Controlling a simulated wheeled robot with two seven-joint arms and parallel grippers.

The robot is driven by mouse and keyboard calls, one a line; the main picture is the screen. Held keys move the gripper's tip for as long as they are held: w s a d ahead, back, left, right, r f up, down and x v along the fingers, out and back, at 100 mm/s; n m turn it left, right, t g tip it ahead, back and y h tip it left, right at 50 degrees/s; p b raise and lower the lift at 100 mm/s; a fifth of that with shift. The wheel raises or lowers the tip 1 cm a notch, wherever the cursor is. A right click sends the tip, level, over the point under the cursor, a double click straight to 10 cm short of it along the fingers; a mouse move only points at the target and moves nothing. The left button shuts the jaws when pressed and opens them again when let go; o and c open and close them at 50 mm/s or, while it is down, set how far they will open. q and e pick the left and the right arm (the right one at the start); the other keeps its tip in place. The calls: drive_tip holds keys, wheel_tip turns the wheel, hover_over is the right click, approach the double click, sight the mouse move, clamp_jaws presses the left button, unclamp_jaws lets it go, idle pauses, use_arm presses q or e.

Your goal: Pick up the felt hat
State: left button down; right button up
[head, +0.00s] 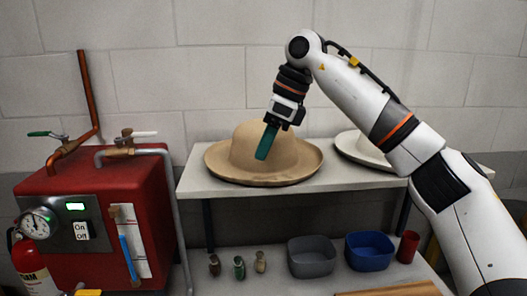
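The tan felt hat (284,158) sits brim down on a white shelf (205,181), its rounded crown up. My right gripper (266,143) comes in from the upper right and points down, with teal fingers. The fingers overlap the crown of the hat in the head view and hide part of it. I cannot tell whether they touch the hat or are in front of it. The fingers line up as one strip, so the gap between them is hidden. My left gripper is not in view.
A white hat (358,151) is on the shelf to the right, partly behind my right arm. A red boiler (110,190) with pipes and gauge stands left. Below are several small bottles (239,267), a grey bin (311,258), a blue bin (369,252) and a red cup (407,247).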

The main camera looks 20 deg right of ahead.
sight(253, 173)
drive_tip(key=shift+x, duration=1.05)
drive_tip(key=p+x, duration=0.2)
drive_tip(key=x, duration=0.2)
drive_tip(key=shift+s+a+f, duration=0.1)
drive_tip(key=shift+f, duration=0.25)
drive_tip(key=shift+a+f, duration=0.1)
drive_tip(key=shift+f, duration=0.2)
drive_tip(key=shift+c, duration=0.3)
clamp_jaws()
